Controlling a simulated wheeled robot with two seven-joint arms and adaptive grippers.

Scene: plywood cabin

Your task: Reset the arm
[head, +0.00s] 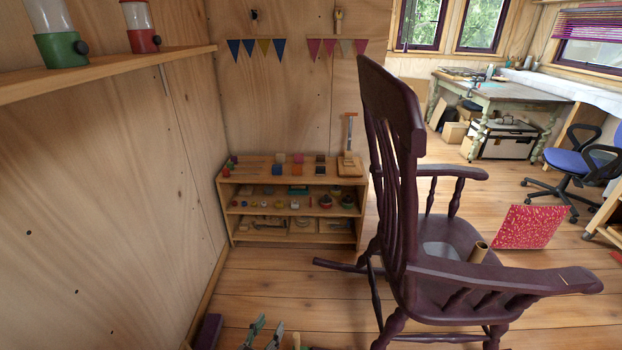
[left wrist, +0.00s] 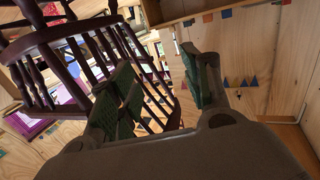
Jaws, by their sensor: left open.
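My left gripper (head: 264,335) shows at the bottom edge of the head view, with its two green-padded fingertips apart. The left wrist view also shows the left gripper (left wrist: 158,65), open, with nothing between its fingers. The rest of the left arm is outside the head view. My right gripper is not in view.
A dark purple rocking chair (head: 395,150) stands right of the left gripper; the chair (left wrist: 72,36) also shows in the left wrist view. A low shelf (head: 293,180) with toys stands at the back wall. A wall shelf (head: 110,74) juts out at upper left. Floor (head: 290,280) ahead is clear.

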